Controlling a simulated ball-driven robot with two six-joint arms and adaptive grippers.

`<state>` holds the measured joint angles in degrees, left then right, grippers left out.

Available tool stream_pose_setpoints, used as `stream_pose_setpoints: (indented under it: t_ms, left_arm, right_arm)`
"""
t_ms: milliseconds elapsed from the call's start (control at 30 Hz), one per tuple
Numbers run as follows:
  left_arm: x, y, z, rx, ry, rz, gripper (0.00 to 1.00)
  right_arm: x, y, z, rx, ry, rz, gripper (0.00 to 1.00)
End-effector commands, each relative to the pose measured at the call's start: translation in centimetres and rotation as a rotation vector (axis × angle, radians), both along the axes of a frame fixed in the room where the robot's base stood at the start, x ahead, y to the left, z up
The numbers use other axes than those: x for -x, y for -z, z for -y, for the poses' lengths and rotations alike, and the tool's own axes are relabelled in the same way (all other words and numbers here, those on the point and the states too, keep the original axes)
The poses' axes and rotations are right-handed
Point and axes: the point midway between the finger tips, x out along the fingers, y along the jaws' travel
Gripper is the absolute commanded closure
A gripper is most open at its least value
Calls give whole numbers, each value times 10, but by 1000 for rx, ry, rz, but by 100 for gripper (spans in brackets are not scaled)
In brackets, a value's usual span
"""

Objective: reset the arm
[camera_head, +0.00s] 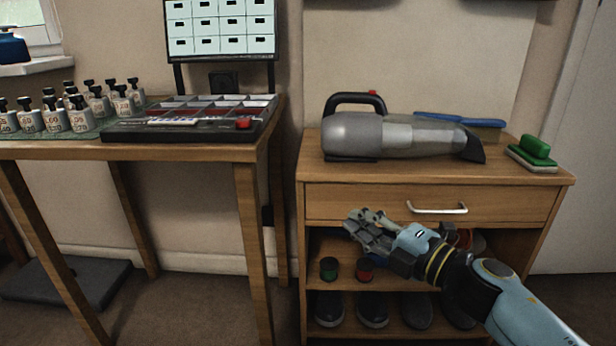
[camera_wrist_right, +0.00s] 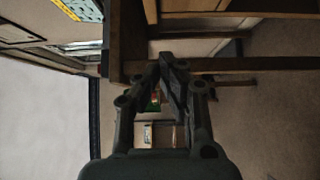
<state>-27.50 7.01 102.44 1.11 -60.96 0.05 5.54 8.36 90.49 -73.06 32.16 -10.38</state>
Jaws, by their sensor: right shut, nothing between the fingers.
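My right arm comes in from the lower right in the head view. Its gripper (camera_head: 368,228) is in front of the wooden cabinet (camera_head: 330,190), just below the drawer and left of its handle. The right gripper is shut and empty. In the right wrist view its fingers (camera_wrist_right: 160,62) come together at the tips, with nothing held. My left gripper is not in view.
A table (camera_head: 180,150) on the left bears a device with a red knob (camera_head: 243,123) and several labelled weights (camera_head: 80,108). On the cabinet top are a handheld vacuum (camera_head: 400,135) and a green brush (camera_head: 535,148). Shoes (camera_head: 373,310) and small tins (camera_head: 328,268) fill the shelves.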

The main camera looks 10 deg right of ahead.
Motion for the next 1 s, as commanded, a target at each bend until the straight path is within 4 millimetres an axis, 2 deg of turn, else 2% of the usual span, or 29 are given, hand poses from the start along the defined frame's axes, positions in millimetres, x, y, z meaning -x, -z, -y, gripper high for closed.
stream_pose_setpoints:
  t_ms: [133, 233, 267, 467, 500, 600, 700, 800, 900, 1000]
  left_arm:
    - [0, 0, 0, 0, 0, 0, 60]
    - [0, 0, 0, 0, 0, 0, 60]
    - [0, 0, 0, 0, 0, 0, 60]
    - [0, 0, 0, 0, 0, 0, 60]
    - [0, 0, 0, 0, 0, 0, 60]
    - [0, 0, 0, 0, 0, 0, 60]
    - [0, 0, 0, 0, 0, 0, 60]
    - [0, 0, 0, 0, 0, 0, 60]
    - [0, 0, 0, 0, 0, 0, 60]
    - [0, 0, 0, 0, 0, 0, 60]
  right_arm:
    - [24, 28, -1, -3, 0, -58, 100]
    - [64, 58, 0, -58, 30, -143, 100]
    - [77, 69, 8, -101, 81, -186, 100]
    - [152, 139, 86, -419, 589, -521, 100]
    - [172, 155, 100, -474, 693, -598, 100]
    - [224, 193, 123, -594, 930, -791, 100]
    - [271, 220, 131, -679, 1115, -962, 100]
    - [312, 239, 129, -742, 1260, -1117, 100]
    - [345, 250, 122, -785, 1376, -1258, 100]
    - [368, 255, 112, -817, 1467, -1383, 100]
